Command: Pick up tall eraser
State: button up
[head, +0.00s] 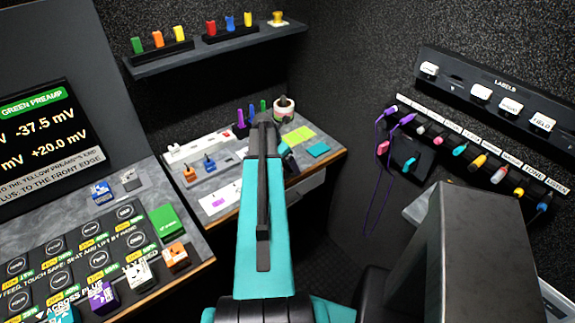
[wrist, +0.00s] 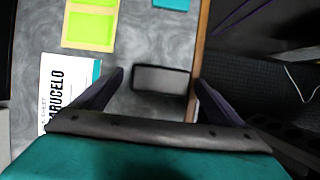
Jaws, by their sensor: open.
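A dark, block-shaped object that looks like the tall eraser (wrist: 161,79) stands on the grey desktop in the wrist view, near the desk's wooden edge. My gripper (wrist: 158,77) is open, with one finger on the left of the eraser and the other on its right, by the desk edge. A gap shows between the left finger and the eraser; the right finger is close to it, and I cannot tell whether it touches. In the head view my arm hides the eraser and most of the gripper.
A white card (wrist: 68,90) lies left of the gripper. Green notes (wrist: 90,24) and a teal note (wrist: 171,4) lie farther up. A tape roll (head: 284,108) and upright markers (head: 240,118) stand at the desk's back. Beyond the wooden edge is open floor.

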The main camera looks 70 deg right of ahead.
dwell(0.3)
jog(key=c, duration=1.2)
jog(key=shift+o, duration=0.2)
jog(key=shift+r, duration=0.15)
